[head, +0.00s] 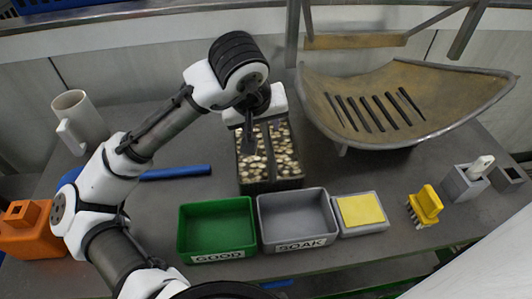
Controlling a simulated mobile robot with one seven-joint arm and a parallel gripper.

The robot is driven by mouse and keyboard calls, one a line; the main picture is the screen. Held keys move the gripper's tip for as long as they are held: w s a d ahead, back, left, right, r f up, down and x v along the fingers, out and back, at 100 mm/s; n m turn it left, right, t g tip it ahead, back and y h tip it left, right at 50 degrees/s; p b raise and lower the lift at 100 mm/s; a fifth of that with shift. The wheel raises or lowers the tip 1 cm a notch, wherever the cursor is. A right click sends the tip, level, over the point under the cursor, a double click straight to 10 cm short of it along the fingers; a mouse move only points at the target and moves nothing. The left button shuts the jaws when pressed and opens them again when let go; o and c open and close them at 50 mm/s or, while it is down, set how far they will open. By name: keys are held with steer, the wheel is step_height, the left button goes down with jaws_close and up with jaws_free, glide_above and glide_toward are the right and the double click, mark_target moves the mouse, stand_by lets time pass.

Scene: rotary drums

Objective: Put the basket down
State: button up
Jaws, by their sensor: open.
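The basket (270,184) is a dark box-shaped container full of pale, pebble-like pieces. It stands upright on the grey table behind the green and grey bins, and no gap shows under it. My gripper (256,135) is over the basket's back part, with a dark finger reaching down towards its contents. The gripper is open. My wrist hides the basket's back edge, and I cannot tell whether the fingers touch its middle bar or handle.
A green GOOD bin (217,204) and a grey SOAK bin (297,193) stand in front. A yellow sponge (360,210) lies in a tray beside them. A slotted metal chute (440,90) overhangs the back right. A blue bar (178,172) lies to the left.

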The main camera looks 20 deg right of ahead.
mark_target(266, 131)
steer(key=shift+d+p+x, duration=0.1)
steer(key=shift+p+x, duration=0.2)
steer(key=shift+x, duration=1.55)
steer(key=shift+d+p+x, duration=0.15)
steer(key=shift+p+x, duration=0.15)
steer(key=shift+x, duration=1.6)
steer(key=shift+r, duration=0.1)
jaws_close()
